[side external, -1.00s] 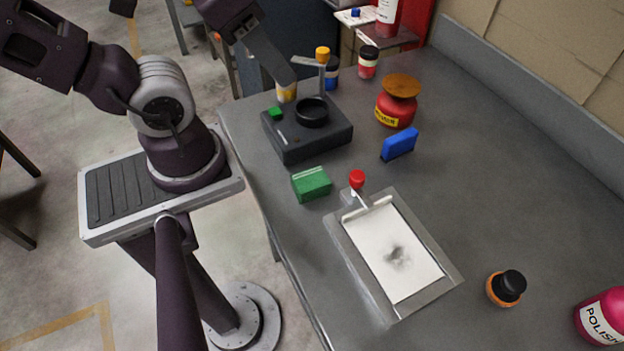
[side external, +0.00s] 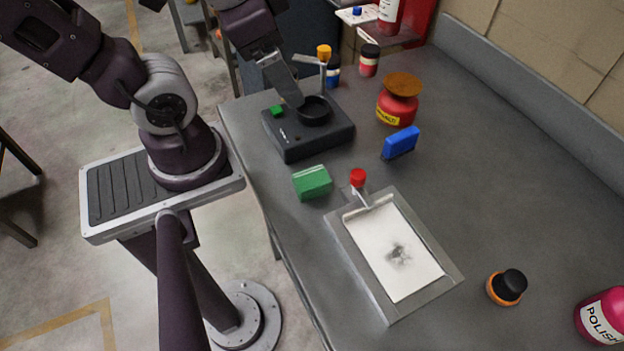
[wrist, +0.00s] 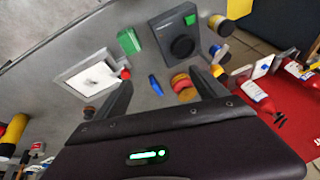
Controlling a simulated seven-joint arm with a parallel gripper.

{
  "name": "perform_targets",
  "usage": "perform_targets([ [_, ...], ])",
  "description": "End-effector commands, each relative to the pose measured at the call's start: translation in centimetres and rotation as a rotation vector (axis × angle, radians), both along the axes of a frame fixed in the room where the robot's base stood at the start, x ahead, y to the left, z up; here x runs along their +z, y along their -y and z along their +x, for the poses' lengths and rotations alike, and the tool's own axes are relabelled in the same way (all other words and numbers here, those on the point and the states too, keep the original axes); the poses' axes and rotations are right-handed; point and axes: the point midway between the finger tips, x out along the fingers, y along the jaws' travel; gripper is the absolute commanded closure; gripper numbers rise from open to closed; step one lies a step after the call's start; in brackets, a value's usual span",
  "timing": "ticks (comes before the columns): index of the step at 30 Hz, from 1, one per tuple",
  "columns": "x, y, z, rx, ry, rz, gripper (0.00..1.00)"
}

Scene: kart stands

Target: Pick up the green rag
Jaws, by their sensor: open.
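The green rag (side external: 312,183) is a folded, block-shaped bundle on the grey table, near its left edge, between the black device and the framed white sheet. It also shows in the wrist view (wrist: 129,41), up and left of centre, beyond the fingertips. My gripper (side external: 290,88) is in the air around the black device, up and left of the rag in the side view and apart from it. In the wrist view my gripper (wrist: 160,84) has its two fingers spread wide with nothing between them in its hold.
A black device (side external: 305,140) with a round dish and a post stands behind the rag. A framed white sheet (side external: 440,288) with a red-knobbed clip lies in front. A blue block (side external: 400,142) and a red pot (side external: 397,108) stand to the right. The right middle of the table is clear.

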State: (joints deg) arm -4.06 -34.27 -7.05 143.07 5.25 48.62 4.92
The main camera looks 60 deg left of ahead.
Motion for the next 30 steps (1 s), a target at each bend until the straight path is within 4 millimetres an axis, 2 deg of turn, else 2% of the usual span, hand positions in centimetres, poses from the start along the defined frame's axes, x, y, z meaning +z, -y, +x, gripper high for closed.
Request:
perform_targets([
  [3,-5.0,-1.3,2.0,-0.331,-0.248,0.242,0.18],
  [5,-7.7,-1.3,2.7,-0.559,-0.356,0.3,0.18],
  [6,-9.3,-0.9,3.0,-0.713,-0.409,0.311,0.18],
  [9,-12.6,0.8,3.2,-1.054,-0.464,0.274,0.18],
  [12,-14.4,2.6,3.1,-1.284,-0.446,0.215,0.18],
  [17,-15.8,3.9,2.9,-1.415,-0.413,0.179,0.18],
  [23,-17.7,4.0,2.9,-1.417,-0.416,0.18,0.18],
  [30,-21.4,4.0,2.8,-1.413,-0.417,0.182,0.18],
])
